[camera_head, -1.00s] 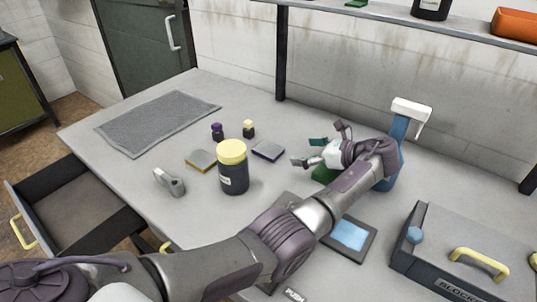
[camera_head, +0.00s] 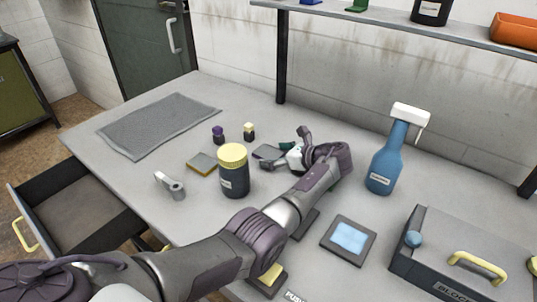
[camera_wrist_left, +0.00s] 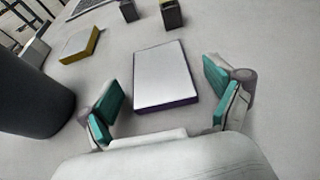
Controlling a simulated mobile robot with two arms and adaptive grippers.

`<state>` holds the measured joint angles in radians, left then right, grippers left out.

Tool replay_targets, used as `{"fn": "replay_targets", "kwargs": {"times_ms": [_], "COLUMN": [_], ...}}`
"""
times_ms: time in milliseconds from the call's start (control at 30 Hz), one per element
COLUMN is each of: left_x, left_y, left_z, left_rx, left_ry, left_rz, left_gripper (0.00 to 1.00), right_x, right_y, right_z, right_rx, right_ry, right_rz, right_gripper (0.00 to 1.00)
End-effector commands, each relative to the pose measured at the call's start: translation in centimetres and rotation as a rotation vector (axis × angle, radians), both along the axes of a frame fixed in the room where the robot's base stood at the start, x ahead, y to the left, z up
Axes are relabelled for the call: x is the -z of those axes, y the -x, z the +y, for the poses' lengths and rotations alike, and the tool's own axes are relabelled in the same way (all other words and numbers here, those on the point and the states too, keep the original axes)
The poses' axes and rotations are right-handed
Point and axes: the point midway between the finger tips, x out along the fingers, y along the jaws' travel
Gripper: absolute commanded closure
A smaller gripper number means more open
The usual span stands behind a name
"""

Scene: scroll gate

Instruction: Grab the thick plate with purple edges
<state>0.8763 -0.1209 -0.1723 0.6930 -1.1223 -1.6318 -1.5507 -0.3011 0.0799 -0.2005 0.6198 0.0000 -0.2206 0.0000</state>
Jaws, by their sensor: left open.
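The thick plate with purple edges (camera_wrist_left: 165,75) lies flat on the table in the left wrist view, with a grey top. In the head view the plate (camera_head: 268,152) is partly hidden by my left gripper (camera_head: 290,157). My left gripper (camera_wrist_left: 163,105) is open, with a teal-padded finger on each side of the plate's near end. My right gripper is in neither view.
A dark jar with a yellow lid (camera_head: 233,172) stands close left of my left gripper. Two small bottles (camera_head: 218,134) stand behind. A blue spray bottle (camera_head: 386,160), a blue-centred pad (camera_head: 348,238) and a grey toolbox (camera_head: 465,250) are to the right.

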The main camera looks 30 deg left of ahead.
Motion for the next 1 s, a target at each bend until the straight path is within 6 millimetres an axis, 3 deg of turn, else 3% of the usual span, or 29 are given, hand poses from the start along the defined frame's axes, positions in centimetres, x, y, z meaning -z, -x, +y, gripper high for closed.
{"fn": "replay_targets", "kwargs": {"times_ms": [67,633,1000], "left_x": [0.01,-0.02,-0.65], "left_y": [0.00,0.00,-0.08], "left_z": [-0.04,-0.08,-0.07], "left_rx": [0.000,0.000,0.001], "left_ry": [0.000,0.000,-0.002], "left_rz": [0.000,0.000,-0.004], "left_gripper": [0.08,1.00,1.00], "right_x": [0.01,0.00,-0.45], "right_y": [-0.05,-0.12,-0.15], "right_z": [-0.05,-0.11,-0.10], "right_rx": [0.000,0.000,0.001], "right_ry": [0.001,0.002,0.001], "right_rz": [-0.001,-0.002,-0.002], "right_gripper": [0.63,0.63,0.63]}}
